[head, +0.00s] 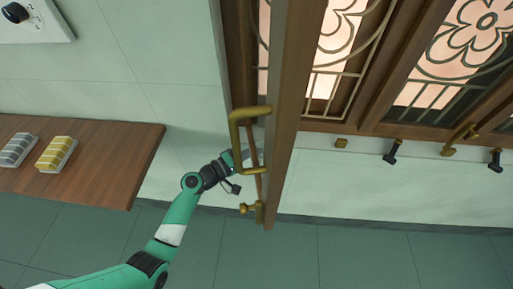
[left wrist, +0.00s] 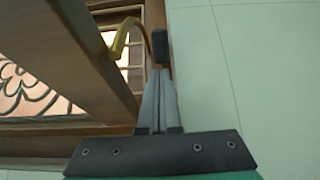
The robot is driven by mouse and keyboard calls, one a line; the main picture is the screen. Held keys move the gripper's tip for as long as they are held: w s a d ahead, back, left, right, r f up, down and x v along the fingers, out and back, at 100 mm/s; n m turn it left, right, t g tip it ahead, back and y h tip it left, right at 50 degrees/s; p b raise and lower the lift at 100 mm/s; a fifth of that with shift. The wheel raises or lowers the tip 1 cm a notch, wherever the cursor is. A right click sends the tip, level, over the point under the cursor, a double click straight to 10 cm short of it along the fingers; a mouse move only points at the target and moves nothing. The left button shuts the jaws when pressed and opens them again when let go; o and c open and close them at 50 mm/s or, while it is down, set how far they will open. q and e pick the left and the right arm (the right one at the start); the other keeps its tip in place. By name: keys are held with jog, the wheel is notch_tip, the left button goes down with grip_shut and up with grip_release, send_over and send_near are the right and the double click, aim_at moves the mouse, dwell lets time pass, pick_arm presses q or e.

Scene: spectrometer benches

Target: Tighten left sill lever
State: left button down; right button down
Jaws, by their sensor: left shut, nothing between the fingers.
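Two black-handled levers are on the sill below the window in the head view: the left one (head: 391,152) and the right one (head: 495,159). Both hang down from the sill at a slant. My left gripper (head: 243,157) is left of them, beside the open wooden sash (head: 285,110) and partly behind its brass handle (head: 235,135). In the left wrist view its fingers (left wrist: 158,80) are shut and empty. A black piece at their tips (left wrist: 160,46) may be finger pads; I cannot tell. The brass handle (left wrist: 122,40) curves close by. My right gripper is out of view.
The sash projects between my left gripper and the levers. A brass latch (head: 460,138) and a small brass block (head: 341,143) are on the sill. A brass fitting (head: 251,208) is at the sash's lower end. A wooden shelf (head: 110,165) is at left.

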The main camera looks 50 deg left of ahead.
pick_arm(q)
jog(key=d, duration=0.4)
jog(key=shift+s+d, duration=0.15)
jog(key=shift+d, duration=0.05)
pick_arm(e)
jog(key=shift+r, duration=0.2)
